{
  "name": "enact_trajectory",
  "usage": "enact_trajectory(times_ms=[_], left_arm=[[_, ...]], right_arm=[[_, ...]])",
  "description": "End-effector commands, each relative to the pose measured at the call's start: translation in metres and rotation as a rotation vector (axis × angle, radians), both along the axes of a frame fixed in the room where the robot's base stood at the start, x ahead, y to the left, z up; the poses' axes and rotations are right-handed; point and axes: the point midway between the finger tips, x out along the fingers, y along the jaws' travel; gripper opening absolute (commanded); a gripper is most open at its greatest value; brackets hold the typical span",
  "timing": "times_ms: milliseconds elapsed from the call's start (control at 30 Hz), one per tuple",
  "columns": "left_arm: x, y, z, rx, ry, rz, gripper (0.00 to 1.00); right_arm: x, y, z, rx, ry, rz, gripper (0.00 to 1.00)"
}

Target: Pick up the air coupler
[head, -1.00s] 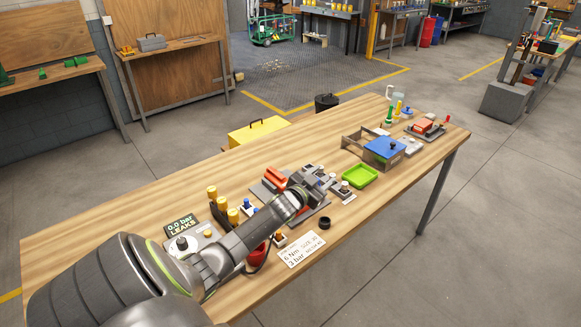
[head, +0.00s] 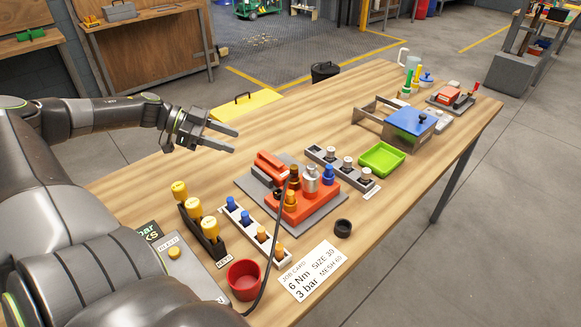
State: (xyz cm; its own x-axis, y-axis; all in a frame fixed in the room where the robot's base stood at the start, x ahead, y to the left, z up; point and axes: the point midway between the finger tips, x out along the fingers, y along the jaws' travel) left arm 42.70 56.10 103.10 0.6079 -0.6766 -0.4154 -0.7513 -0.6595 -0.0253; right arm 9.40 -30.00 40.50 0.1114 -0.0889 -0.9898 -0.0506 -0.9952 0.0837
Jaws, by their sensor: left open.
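My left gripper (head: 235,140) is open and empty, in the air over the back left of the table. It is behind and to the left of the orange fixture (head: 318,205) and apart from it. A thin black hose (head: 272,252) runs from the fixture's left side down past the red cup to the table's front edge. Its upper end is by the amber and dark fittings on the fixture; which of these is the air coupler I cannot tell. My right gripper is out of view.
A green tray (head: 382,159) and blue-topped stand (head: 410,122) are to the right.

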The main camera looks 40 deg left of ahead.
Motion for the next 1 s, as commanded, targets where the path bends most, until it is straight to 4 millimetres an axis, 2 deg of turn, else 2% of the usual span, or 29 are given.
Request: enact_trajectory(times_ms=[133, 400, 800, 1000], left_arm=[[0.000, -0.009, -0.008, -0.005, 0.039, -0.025, 0.46], [0.025, -0.039, -0.027, -0.007, 0.031, -0.024, 0.46], [0.056, -0.075, -0.046, -0.008, 0.031, -0.022, 0.46], [0.065, -0.085, -0.053, -0.006, 0.035, -0.021, 0.46]], right_arm=[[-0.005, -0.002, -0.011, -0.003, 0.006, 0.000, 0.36], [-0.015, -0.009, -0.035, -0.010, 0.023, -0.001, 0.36], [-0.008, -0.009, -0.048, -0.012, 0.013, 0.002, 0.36], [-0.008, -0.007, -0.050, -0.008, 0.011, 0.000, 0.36]])
